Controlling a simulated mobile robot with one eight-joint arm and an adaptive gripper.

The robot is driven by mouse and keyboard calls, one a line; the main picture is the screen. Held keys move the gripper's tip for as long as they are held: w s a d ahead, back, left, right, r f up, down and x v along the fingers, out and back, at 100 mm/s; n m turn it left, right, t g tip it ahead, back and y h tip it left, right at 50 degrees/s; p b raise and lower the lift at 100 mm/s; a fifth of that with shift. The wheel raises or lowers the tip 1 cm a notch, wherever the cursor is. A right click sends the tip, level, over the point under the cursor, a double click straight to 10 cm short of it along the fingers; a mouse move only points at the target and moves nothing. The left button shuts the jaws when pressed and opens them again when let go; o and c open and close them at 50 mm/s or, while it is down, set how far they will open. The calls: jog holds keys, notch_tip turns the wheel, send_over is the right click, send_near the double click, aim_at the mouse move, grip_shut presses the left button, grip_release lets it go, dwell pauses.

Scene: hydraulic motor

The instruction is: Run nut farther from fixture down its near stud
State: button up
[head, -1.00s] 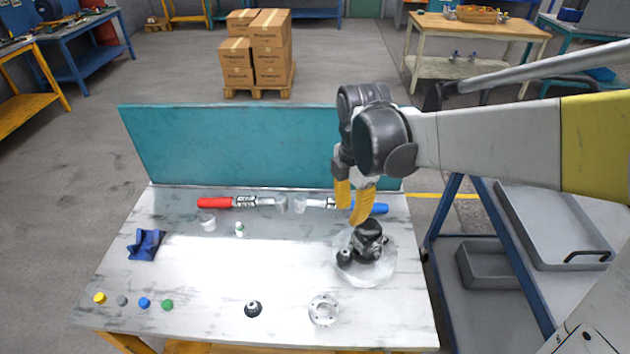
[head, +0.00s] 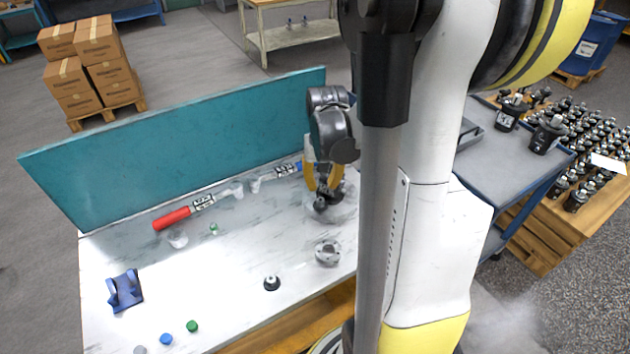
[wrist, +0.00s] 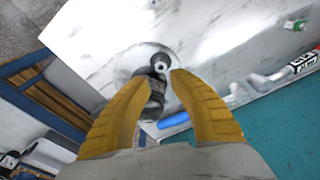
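A black motor-like part (head: 321,204) stands on a clear round plate (head: 345,212) at the right end of the white table. My gripper (head: 324,188) is over this part, pointing down, and hides much of it in the head view. In the wrist view the yellow fingers of my gripper (wrist: 159,74) are apart, with the black part (wrist: 156,98) showing in the gap between and below them. A round dark piece with a pale centre (wrist: 160,63) shows just beyond the tips. I cannot tell whether the fingers touch anything. I cannot make out nuts, studs or which part is the fixture.
A teal panel (head: 190,150) stands along the back edge. A red-handled tool (head: 172,218) and a blue-handled tool (head: 290,170) lie before it. A metal flange (head: 327,252), a small black part (head: 271,283), a blue bracket (head: 125,291) and small coloured caps (head: 192,326) lie nearer.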

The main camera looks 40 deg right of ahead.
aim_at(321, 200)
jog(key=f+b, duration=0.1)
jog(key=f, duration=0.1)
jog(key=f+b, duration=0.1)
jog(key=f, duration=0.2)
jog(key=f+b, duration=0.1)
jog(key=f, duration=0.1)
jog(key=shift+w+d+f, duration=0.2)
jog(key=shift+w+f, duration=0.15)
jog(key=shift+w, duration=0.05)
jog(key=shift+c, duration=0.5)
grip_shut()
jog(key=m, duration=0.2)
jog(key=shift+m, duration=0.4)
jog(key=shift+o, duration=1.1)
grip_release()
